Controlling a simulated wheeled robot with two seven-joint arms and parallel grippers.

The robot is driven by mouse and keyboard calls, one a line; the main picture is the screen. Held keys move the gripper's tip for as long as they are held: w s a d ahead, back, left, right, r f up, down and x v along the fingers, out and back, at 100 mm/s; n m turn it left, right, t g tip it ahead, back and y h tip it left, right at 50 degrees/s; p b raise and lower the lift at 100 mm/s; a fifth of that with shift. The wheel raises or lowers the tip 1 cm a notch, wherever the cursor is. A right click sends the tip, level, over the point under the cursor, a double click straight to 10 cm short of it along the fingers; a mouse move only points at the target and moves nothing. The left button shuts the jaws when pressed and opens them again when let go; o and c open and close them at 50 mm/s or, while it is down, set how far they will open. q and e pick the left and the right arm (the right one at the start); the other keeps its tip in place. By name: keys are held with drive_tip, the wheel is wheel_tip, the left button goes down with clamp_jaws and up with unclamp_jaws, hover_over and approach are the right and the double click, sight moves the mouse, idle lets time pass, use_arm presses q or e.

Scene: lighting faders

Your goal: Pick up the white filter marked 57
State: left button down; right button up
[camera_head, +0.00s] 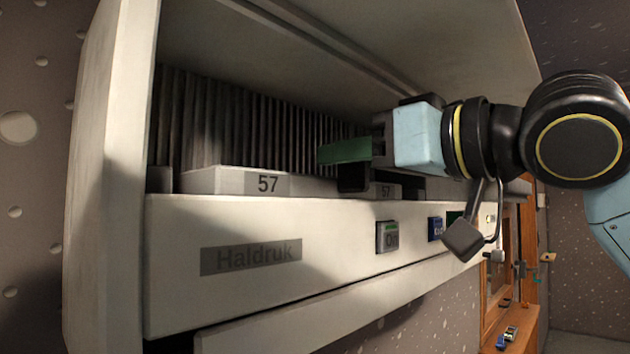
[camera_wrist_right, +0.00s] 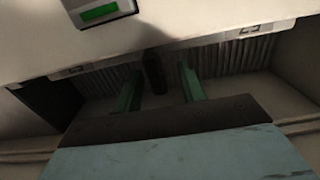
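A white filter marked 57 (camera_head: 225,180) lies along the front of the open cabinet, left of my right gripper in the head view. A second white piece, also marked 57 (camera_head: 390,191), is partly hidden to the gripper's right. My right gripper (camera_wrist_right: 160,90) reaches into the opening with its two green fingers apart. One green finger also shows in the head view (camera_head: 343,151). A dark block (camera_wrist_right: 155,75) is seen between the fingers; I cannot tell whether they touch it. In the wrist view the labels are too small to read. My left gripper is not in view.
The white cabinet front (camera_head: 220,225) bears a Haldruk plate (camera_head: 251,257) and a small green-lit On panel (camera_head: 388,237). Dark ribbed surfaces (camera_head: 260,130) stand behind the filter. The cabinet's side wall (camera_head: 115,150) and slanted upper panel (camera_head: 430,40) bound the opening.

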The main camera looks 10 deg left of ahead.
drive_tip(key=shift+d, duration=0.1)
drive_tip(key=shift+c, duration=0.6)
clamp_jaws()
drive_tip(key=shift+r, duration=0.1)
